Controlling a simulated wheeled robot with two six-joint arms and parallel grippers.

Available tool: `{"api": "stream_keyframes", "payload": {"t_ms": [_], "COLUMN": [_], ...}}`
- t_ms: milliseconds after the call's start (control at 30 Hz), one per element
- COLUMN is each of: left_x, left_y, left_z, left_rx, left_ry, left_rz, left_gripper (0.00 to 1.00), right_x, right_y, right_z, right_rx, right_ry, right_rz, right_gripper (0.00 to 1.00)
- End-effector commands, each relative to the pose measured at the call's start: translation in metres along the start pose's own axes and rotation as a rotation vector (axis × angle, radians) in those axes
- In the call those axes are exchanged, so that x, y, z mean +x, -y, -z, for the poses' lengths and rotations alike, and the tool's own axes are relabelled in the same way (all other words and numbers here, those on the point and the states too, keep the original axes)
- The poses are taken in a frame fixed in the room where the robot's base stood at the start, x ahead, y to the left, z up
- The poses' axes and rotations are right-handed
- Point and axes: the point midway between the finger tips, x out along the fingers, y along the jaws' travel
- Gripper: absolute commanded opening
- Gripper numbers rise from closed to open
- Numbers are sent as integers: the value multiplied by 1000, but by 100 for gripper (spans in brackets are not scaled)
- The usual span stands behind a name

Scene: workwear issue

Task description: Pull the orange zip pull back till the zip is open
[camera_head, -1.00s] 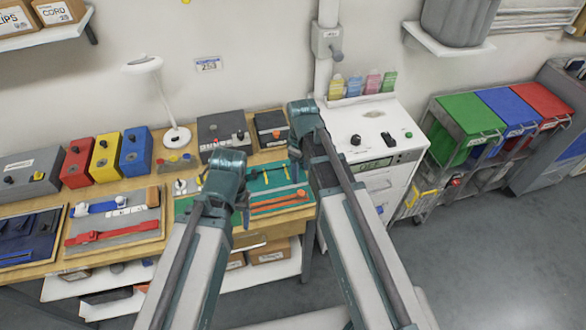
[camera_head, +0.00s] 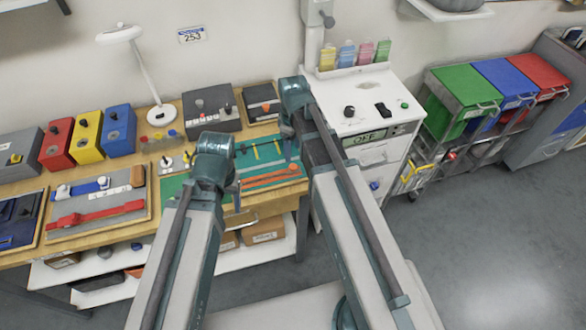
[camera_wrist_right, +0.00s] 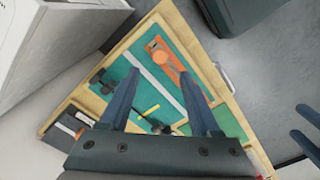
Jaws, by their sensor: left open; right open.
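The orange zip pull (camera_head: 293,168) is a round knob at the right end of an orange zip strip (camera_head: 262,180) on a green board. In the right wrist view the pull (camera_wrist_right: 162,57) lies on the strip, just beyond and between my open fingers. My right gripper (camera_head: 290,153) is open and empty above the board's right part; its two fingers (camera_wrist_right: 158,78) show spread in the wrist view. My left gripper (camera_head: 237,193) is open at the board's left side, left of the strip; its fingertips are small in view. Whether the zip's teeth are parted is too small to tell.
The green board (camera_head: 245,160) also carries yellow bars and a pale strip. A control box (camera_head: 212,110) and a black-topped box stand behind it. A grey board with red and blue straps (camera_head: 100,205) lies to the left. A white cabinet (camera_head: 375,150) stands to the right.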

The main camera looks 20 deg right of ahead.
Motion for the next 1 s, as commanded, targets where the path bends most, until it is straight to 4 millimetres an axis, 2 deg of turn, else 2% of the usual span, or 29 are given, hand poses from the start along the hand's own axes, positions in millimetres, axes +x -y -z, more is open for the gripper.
{"api": "stream_keyframes", "payload": {"t_ms": [33,400,500,900,1000], "left_x": [15,65,73,76,76], "left_y": [-1,-6,-7,-7,-7], "left_z": [1,4,4,4,4], "left_rx": [0,-2,-2,-2,-2], "left_ry": [0,0,0,0,0], "left_rz": [0,0,0,0,0], "left_gripper": [64,64,64,64,64], "right_x": [15,65,74,77,77], "right_y": [0,0,0,0,0], "right_z": [0,0,0,0,0], "right_rx": [0,0,0,0,0], "right_ry": [0,0,0,0,0], "right_rz": [0,0,0,0,0], "right_gripper": [64,64,64,64,46]}}
